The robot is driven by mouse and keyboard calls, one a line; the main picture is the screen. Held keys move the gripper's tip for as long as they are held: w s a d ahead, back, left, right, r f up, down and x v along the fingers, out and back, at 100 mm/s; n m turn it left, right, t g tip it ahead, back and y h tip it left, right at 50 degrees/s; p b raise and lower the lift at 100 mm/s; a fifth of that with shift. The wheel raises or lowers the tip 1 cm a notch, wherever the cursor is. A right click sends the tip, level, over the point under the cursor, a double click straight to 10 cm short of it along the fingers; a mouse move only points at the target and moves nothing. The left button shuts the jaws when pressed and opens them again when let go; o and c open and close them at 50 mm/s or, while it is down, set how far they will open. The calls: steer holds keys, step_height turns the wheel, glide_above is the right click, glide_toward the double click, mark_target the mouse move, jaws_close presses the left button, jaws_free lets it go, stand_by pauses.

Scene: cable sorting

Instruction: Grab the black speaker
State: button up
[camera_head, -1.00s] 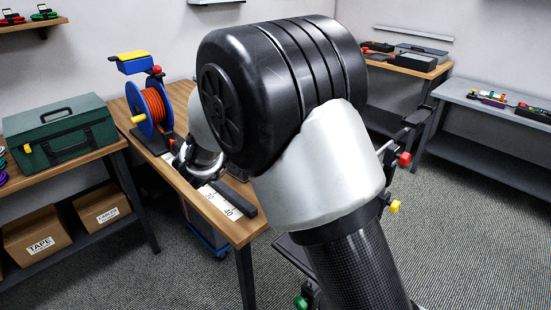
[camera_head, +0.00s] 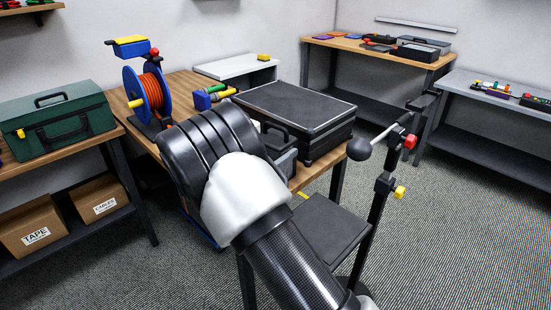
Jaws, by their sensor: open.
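A large black box (camera_head: 297,112) with a flat dark top and corner pieces lies on the wooden table, right of the middle of the head view. It may be the black speaker; I cannot tell for sure. Its lower left side is partly covered by a smaller dark grey case with a handle (camera_head: 279,142). My arm's bulky black joint and white link stand in front of the table, left of the box. My gripper is not visible; the arm may hide it.
A blue reel with orange cable (camera_head: 147,92) stands left on the wooden table (camera_head: 188,83). A black stand (camera_head: 377,205) with a ball-ended rod rises right of the box. A green toolbox (camera_head: 60,122) sits far left. Carpet at right is open.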

steer(key=x, duration=0.7)
steer(key=shift+w+a+r+b, duration=0.15)
steer(key=shift+w+r+b, duration=0.05)
steer(key=shift+b, duration=0.1)
steer(key=c, duration=1.9)
steer(key=shift+r, duration=0.15)
steer(key=shift+c, duration=0.9)
steer(key=shift+r, duration=0.1)
